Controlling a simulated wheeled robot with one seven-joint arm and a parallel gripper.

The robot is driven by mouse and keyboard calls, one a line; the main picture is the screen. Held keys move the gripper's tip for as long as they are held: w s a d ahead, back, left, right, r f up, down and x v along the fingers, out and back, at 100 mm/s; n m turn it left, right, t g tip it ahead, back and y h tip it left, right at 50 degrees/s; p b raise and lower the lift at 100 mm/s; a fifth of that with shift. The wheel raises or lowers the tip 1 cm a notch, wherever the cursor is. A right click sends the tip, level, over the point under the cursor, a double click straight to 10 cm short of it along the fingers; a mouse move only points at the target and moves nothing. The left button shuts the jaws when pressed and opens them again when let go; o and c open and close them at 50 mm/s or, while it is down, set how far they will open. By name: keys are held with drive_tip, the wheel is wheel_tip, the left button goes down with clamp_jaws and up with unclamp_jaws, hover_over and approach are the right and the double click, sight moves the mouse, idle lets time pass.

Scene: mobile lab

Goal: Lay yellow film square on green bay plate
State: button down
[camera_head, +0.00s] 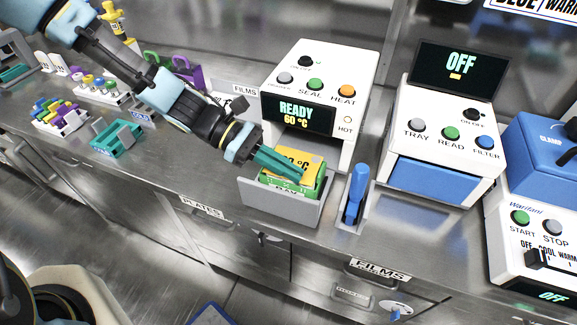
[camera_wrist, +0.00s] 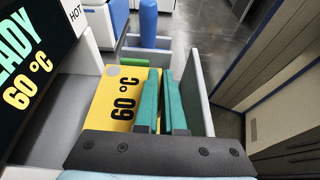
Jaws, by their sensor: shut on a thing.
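The yellow film square (camera_head: 311,157), printed "60 °C", lies flat over the green plate (camera_head: 296,190) in the pulled-out bay drawer of the white sealer. In the wrist view the film (camera_wrist: 103,92) shows to the left of my fingers, with a small green patch of the plate (camera_wrist: 134,62) beyond its far edge. My gripper (camera_head: 298,173) has teal fingers, closed to a narrow gap on the film near its front side. In the wrist view the fingers (camera_wrist: 160,78) reach down inside the drawer. The fingers hide the grip point. I cannot tell whether the film fully touches the plate.
The sealer (camera_head: 318,75) reads "READY 60 °C" and its HOT lamp is lit. The grey drawer (camera_head: 283,210) has raised walls close around my fingers. A blue-handled tool (camera_head: 355,190) stands just right of the drawer. A white reader (camera_head: 450,140) with a blue tray stands further right.

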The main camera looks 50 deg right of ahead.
drive_tip(key=shift+f, duration=0.45)
drive_tip(key=c, duration=0.9)
unclamp_jaws()
drive_tip(key=shift+c, duration=0.2)
drive_tip(key=b+v, duration=0.3)
drive_tip(key=v, duration=0.7)
drive_tip(key=shift+w+r, duration=0.2)
drive_tip(key=shift+w, duration=0.1)
drive_tip(key=shift+a, duration=0.15)
drive_tip(key=w+a+f+m+t+y, duration=0.1)
drive_tip(key=w+a+m+t+y, duration=0.15)
drive_tip(key=w+a+t, duration=0.95)
drive_tip(key=w+a+r, duration=0.2)
drive_tip(key=a, duration=0.5)
drive_tip(key=w+a+r+m+t+y, duration=0.1)
drive_tip(key=w+a+r, duration=0.1)
drive_tip(key=a, duration=0.6)
drive_tip(key=w+a+r+m+t, duration=0.1)
drive_tip(key=w+a+r, duration=0.1)
drive_tip(key=a, duration=0.6)
drive_tip(key=shift+w, duration=0.4)
